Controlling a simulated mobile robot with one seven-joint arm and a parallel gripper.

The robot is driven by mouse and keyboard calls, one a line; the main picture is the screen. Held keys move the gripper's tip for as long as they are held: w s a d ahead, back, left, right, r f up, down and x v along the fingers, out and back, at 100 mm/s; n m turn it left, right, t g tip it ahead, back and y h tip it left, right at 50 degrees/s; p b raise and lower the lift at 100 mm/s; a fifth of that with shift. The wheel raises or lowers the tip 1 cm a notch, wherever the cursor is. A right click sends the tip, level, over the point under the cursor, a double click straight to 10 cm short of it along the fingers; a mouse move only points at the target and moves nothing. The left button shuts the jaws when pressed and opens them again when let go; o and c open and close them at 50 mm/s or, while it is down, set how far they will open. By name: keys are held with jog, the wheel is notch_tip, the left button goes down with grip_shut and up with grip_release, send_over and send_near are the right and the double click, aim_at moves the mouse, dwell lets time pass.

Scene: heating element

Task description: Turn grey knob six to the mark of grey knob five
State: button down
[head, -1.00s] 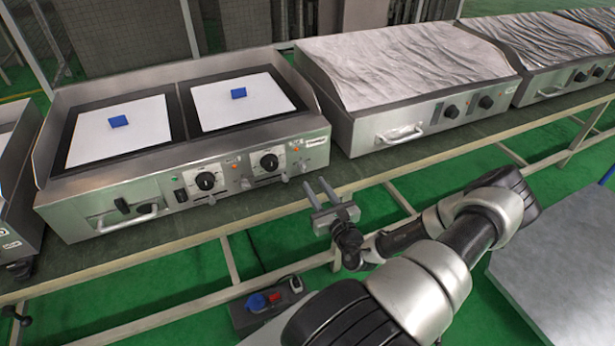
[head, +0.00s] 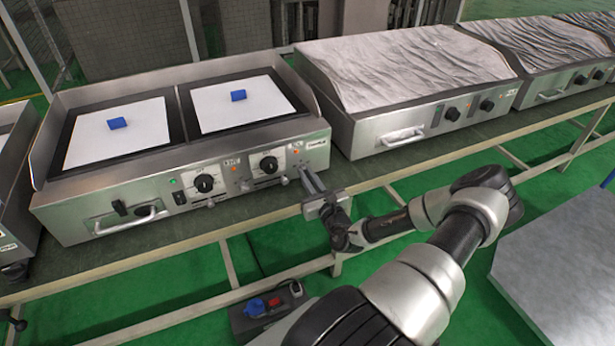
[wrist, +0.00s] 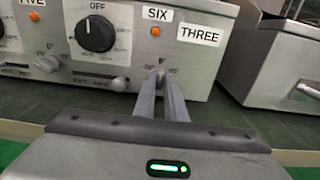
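Grey knob six is a small grey knob (wrist: 160,71) on the steel front panel, below the SIX label (wrist: 157,13) and its orange lamp. Grey knob five (wrist: 47,63) sits to the left, below the FIVE label (wrist: 33,3), with its pointer too small to read. My gripper (wrist: 160,78) reaches the panel with its fingers close together, their tips on either side of knob six, seemingly shut on it. The fingers hide most of this knob and part of its scale. In the head view my gripper (head: 307,172) is at the panel's right end.
A black dial (wrist: 95,34) and a small grey knob (wrist: 119,84) are just left of my fingers. The griddle (head: 110,185) carries blue blocks on white sheets. A second covered griddle (head: 370,130) stands to the right. The bench edge (wrist: 290,157) runs beneath my gripper.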

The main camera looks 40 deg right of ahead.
jog(key=shift+r+p, duration=0.15)
jog(key=shift+p, duration=0.35)
jog(key=shift+a+r+n+p, duration=0.1)
jog(key=shift+a+n+p, duration=0.05)
jog(key=shift+n+p, duration=0.6)
jog(key=n+p, duration=0.2)
jog(key=p, duration=0.1)
jog(key=shift+n, duration=0.25)
jog(key=n+p, duration=0.2)
jog(key=n, duration=0.2)
jog(key=n+p, duration=0.1)
jog(key=n, duration=0.1)
jog(key=n+p, duration=0.1)
jog(key=shift+f+n, duration=0.3)
jog(key=c, duration=1.8)
grip_release()
